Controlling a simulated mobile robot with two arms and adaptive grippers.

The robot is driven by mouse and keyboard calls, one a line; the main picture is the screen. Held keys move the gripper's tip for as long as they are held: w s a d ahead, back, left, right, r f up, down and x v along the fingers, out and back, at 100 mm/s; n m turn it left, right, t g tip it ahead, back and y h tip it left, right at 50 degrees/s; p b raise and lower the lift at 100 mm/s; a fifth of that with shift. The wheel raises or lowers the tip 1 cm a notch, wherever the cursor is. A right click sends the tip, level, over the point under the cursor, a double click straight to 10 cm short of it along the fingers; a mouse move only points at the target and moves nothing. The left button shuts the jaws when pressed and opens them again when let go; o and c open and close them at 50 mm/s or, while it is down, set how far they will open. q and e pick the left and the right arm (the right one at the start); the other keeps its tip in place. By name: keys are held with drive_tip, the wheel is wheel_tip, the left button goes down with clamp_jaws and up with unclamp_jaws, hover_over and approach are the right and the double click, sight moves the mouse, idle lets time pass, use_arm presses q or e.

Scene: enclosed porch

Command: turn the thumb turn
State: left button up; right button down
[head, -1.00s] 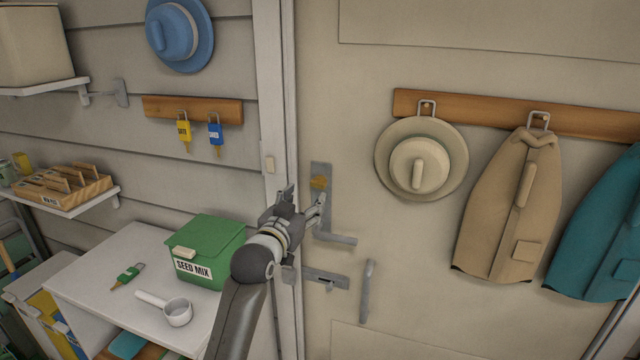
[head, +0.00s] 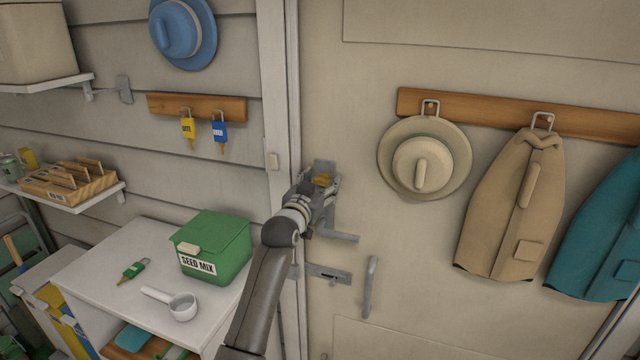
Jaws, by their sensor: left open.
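The gripper and wrist hide the lower part of the plate. The lever handle (head: 337,236) sticks out to the right below the gripper. My right gripper is not in view.
A slide bolt (head: 328,273) and a vertical pull handle (head: 370,287) sit lower on the door. A hat (head: 424,160) and a tan coat (head: 508,210) hang to the right. A green seed mix box (head: 212,246) and a scoop (head: 180,306) stand on the white cabinet at left.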

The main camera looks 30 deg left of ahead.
use_arm(q)
drive_tip(key=c, duration=1)
drive_tip(key=shift+r+n+p, duration=0.15)
drive_tip(key=shift+n+p, duration=0.25)
drive_tip(key=shift+p, duration=0.25)
drive_tip(key=shift+n, duration=0.4)
drive_tip(key=o, duration=1)
